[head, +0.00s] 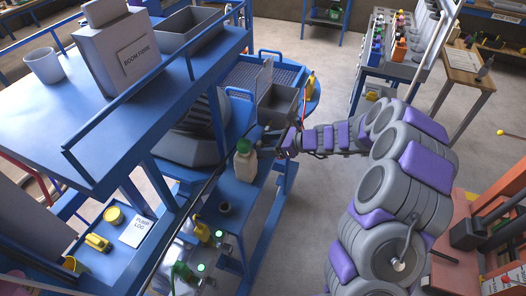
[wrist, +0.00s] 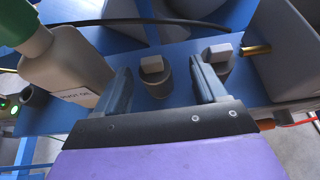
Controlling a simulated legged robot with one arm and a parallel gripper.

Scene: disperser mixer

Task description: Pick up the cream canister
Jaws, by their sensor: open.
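The cream canister (head: 245,166) with a green cap stands upright on a narrow blue shelf (head: 234,192) in the head view. In the wrist view the canister (wrist: 66,68) is at the upper left, with part of a dark-lettered label showing and its cap cut by the frame edge. My gripper (head: 266,144) is just right of and beyond the canister in the head view. In the wrist view my gripper (wrist: 160,76) is open, and the canister is outside the jaws, left of the left finger. I cannot tell whether that finger touches it.
A small grey knob (wrist: 155,77) with a pale top shows between the fingers, and a second knob (wrist: 217,58) is behind the right finger. A grey bin (head: 278,103) stands beyond my gripper. A dark cable (wrist: 120,21) crosses behind the canister. Yellow-topped bottles (head: 202,232) stand nearer.

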